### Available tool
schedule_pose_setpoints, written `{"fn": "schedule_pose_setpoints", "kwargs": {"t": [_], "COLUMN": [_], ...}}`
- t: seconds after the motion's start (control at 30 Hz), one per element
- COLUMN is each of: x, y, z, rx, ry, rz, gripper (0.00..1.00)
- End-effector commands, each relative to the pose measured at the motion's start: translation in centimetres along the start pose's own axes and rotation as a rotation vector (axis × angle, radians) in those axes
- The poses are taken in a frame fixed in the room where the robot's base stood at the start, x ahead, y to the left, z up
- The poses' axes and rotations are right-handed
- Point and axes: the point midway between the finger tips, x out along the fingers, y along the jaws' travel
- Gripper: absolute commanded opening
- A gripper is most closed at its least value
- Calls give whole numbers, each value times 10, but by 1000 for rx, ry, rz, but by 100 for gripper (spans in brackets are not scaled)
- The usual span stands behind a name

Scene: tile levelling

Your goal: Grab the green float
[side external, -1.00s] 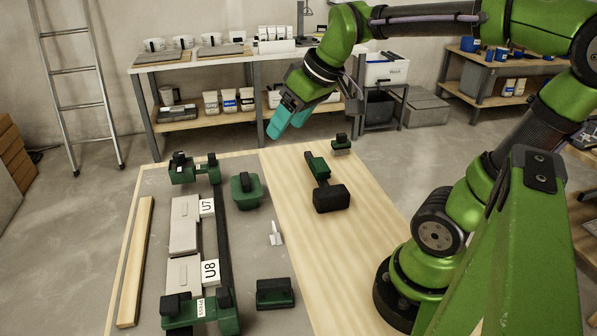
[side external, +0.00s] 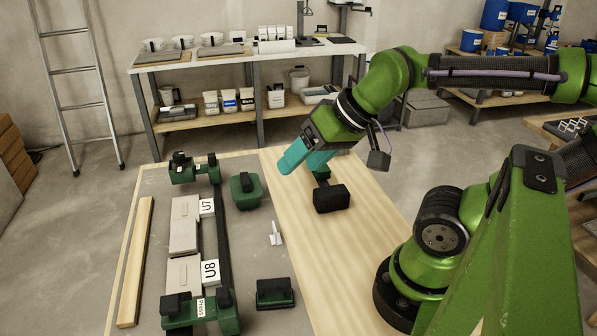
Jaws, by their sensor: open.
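Two green pieces could be the float, and I cannot tell which is. One is a rounded green block with a dark top (side external: 246,191), right of the tile frame. The other is a rectangular green block with a black grip (side external: 274,294), near the front of the table. My gripper (side external: 298,170) has teal fingers, open and apart, with nothing seen between them. It hangs above the back part of the table, right of the rounded block and apart from both. It partly covers the green handle of a black-headed mallet (side external: 332,199).
A green-ended frame (side external: 223,240) holds two pale tiles marked U7 (side external: 184,222) and U8 (side external: 184,273). A small white piece (side external: 276,234) lies mid-table. A wooden strip (side external: 137,260) lies at the left. The wooden right part of the table (side external: 335,265) is mostly clear.

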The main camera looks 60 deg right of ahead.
Motion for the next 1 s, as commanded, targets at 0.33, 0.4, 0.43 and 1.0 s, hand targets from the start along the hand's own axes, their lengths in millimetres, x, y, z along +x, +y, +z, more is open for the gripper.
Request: {"fn": "schedule_pose_setpoints", "kwargs": {"t": [0.33, 0.4, 0.43, 1.0], "x": [0, 0, 0, 53], "y": [0, 0, 0, -53], "z": [0, 0, 0, 45], "rx": [0, 0, 0, -29], "ry": [0, 0, 0, -358], "rz": [0, 0, 0, 106], "gripper": [84, 95, 100, 100]}}
